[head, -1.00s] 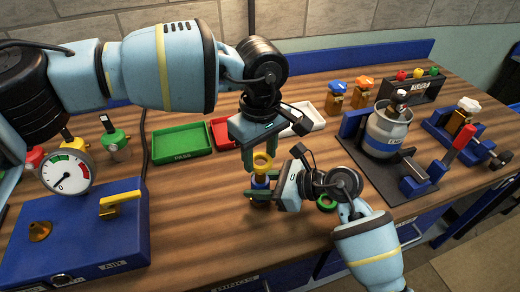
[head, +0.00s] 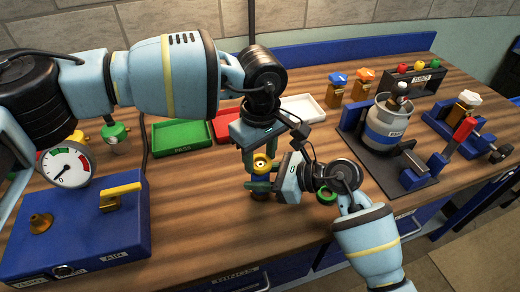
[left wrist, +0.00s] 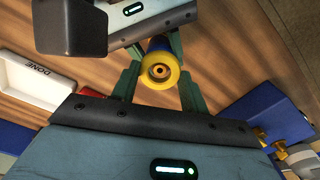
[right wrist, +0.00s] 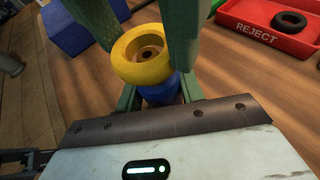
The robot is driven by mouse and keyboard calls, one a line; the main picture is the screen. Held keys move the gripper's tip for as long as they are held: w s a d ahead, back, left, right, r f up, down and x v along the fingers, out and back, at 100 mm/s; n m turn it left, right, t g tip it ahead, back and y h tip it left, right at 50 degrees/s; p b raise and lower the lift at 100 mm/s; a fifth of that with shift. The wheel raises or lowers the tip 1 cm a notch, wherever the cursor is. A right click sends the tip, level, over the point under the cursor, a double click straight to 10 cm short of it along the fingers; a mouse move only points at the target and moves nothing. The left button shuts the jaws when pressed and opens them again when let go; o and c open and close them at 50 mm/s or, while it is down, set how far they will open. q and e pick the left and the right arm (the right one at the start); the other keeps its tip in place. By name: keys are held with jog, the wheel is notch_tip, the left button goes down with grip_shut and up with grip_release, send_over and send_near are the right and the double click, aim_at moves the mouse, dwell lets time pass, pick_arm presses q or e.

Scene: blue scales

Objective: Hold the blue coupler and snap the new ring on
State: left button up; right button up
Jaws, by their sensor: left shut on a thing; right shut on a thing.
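The blue coupler (right wrist: 160,90) stands upright, held low down by my right gripper (head: 262,187), whose fingers close on it from both sides. The yellow ring (head: 262,165) is at the coupler's top end. It also shows in the right wrist view (right wrist: 145,57) and the left wrist view (left wrist: 160,72). My left gripper (left wrist: 159,88) comes from above and is shut on the ring. Ring and coupler appear to touch and line up; I cannot tell how far the ring is seated. Most of the coupler is hidden by the ring and fingers.
A green PASS tray (head: 181,134), a red REJECT tray (head: 228,124) with a black ring (right wrist: 290,21) in it, and a white tray (head: 303,108) stand behind. A green ring (head: 326,197) lies by my right wrist. A gauge box (head: 75,225) stands left, a silver canister (head: 388,130) right.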

pick_arm(q)
jog(key=shift+f, duration=0.7)
jog(key=shift+f, duration=0.35)
jog(key=o, duration=1.1)
pick_arm(e)
jog(key=shift+s, duration=0.1)
pick_arm(q)
notch_tip(320, 180, up, 12)
pick_arm(e)
jog(key=o, duration=1.2)
jog(key=v, duration=1.2)
